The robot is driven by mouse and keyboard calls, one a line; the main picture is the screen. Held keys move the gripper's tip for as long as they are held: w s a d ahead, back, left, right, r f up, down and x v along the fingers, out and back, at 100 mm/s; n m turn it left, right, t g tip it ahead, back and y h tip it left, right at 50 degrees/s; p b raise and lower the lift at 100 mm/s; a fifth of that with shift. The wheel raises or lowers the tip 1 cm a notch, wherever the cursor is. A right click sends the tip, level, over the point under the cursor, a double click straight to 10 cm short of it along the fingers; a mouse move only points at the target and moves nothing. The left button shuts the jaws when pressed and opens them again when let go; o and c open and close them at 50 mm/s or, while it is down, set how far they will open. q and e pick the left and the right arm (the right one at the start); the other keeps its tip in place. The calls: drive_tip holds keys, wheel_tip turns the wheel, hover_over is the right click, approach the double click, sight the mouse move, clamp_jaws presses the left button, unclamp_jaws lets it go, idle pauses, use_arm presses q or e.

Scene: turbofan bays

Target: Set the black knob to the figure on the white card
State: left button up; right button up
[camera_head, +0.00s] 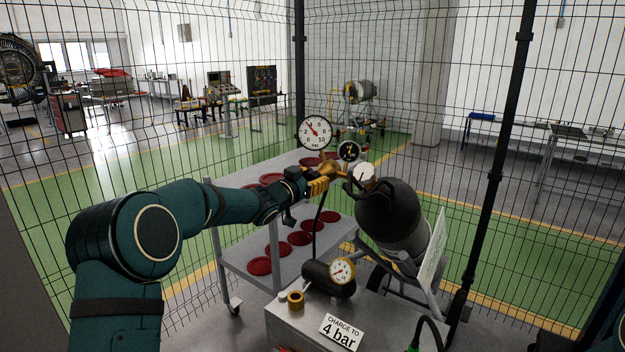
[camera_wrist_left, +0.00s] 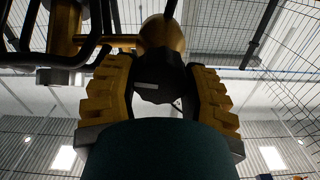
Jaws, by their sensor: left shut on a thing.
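The white card (camera_head: 341,331) on the grey box at the bottom reads "CHARGE TO 4 bar". The black knob (camera_wrist_left: 160,88) sits between the yellow fingers of my left gripper (camera_wrist_left: 161,95) in the left wrist view, in front of a brass body (camera_wrist_left: 162,38). In the head view my left gripper (camera_head: 320,185) is shut at the brass fitting beside the grey cylinder, and hides the knob. The large white gauge (camera_head: 315,132) above has a red needle pointing up and left, apparently near 4. My right gripper is out of view.
A grey cylinder (camera_head: 388,215) leans on a trolley. A smaller black-rimmed gauge (camera_head: 349,151) is at its valve; another gauge (camera_head: 342,271) is above the grey box (camera_head: 290,325). A cart (camera_head: 237,258) carries several red discs. Wire mesh fencing stands behind.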

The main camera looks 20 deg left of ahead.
use_arm(q)
drive_tip(key=shift+f+m+b, duration=0.1)
drive_tip(key=shift+m+b, duration=0.45)
drive_tip(key=shift+m, duration=0.75)
drive_tip(key=o, duration=1.2)
drive_tip(key=shift+s, duration=0.1)
drive_tip(key=v, duration=1.2)
